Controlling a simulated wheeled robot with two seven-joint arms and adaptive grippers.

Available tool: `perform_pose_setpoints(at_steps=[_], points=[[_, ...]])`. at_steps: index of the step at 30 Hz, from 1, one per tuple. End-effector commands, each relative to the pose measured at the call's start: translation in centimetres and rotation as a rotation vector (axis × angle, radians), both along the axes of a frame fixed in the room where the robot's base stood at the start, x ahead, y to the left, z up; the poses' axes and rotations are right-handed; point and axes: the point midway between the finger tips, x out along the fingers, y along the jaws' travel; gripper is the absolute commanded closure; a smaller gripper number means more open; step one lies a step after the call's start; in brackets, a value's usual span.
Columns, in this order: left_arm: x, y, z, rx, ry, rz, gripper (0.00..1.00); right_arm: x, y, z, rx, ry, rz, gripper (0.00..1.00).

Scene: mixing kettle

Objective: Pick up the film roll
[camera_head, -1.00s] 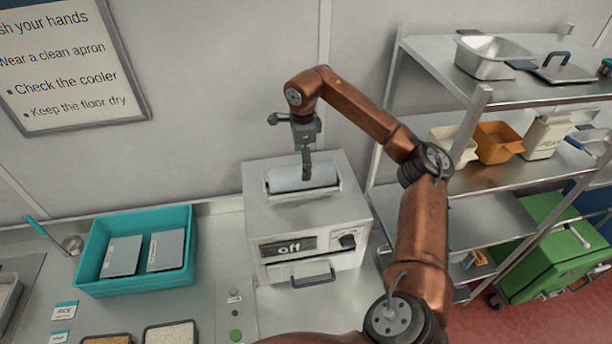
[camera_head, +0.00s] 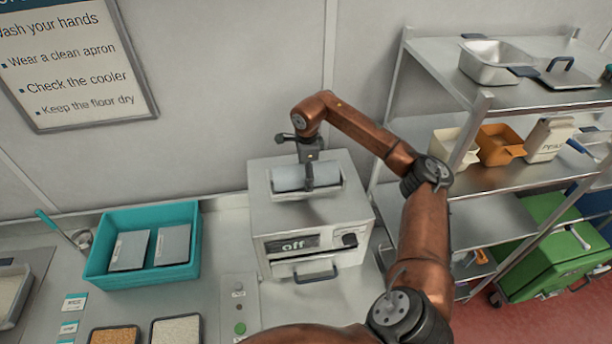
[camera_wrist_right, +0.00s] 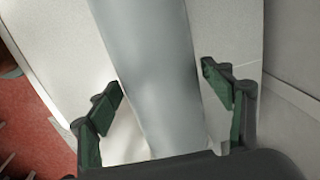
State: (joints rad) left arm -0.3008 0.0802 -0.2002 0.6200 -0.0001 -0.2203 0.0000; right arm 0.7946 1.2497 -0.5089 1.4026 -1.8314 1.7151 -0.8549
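The film roll (camera_head: 288,178) is a pale grey-blue cylinder lying in the recess on top of the white sealing machine (camera_head: 300,219). My right gripper (camera_head: 309,182) points down over the roll, right of its middle. In the right wrist view the film roll (camera_wrist_right: 152,65) runs between the two green-padded fingers of the gripper (camera_wrist_right: 165,92). The fingers are open, with a gap between each pad and the roll. My left gripper is in neither view.
The machine's front has an "off" display, a knob and a handle. A teal bin (camera_head: 146,247) with two grey packs stands to the left. Trays of grain sit at the front left. A metal shelf rack (camera_head: 520,180) with containers stands close on the right.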

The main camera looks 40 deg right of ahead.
Motion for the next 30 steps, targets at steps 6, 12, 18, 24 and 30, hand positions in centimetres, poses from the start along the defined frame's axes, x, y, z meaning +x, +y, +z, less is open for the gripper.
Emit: perform_pose_setpoints(at_steps=[6,12,18,24,30], points=[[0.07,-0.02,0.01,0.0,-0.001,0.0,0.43,-0.01,-0.01,0.02,0.0,0.0,0.0,0.43],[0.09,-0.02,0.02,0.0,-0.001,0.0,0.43,-0.02,0.0,0.02,0.0,0.001,0.0,0.57],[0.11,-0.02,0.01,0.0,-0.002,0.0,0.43,-0.04,0.01,0.01,0.0,0.001,0.0,0.71],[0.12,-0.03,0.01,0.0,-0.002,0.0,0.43,-0.01,0.01,0.13,0.001,0.0,0.0,0.83],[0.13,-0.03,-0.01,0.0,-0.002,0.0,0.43,0.0,0.02,0.13,0.001,0.0,0.0,0.83]])
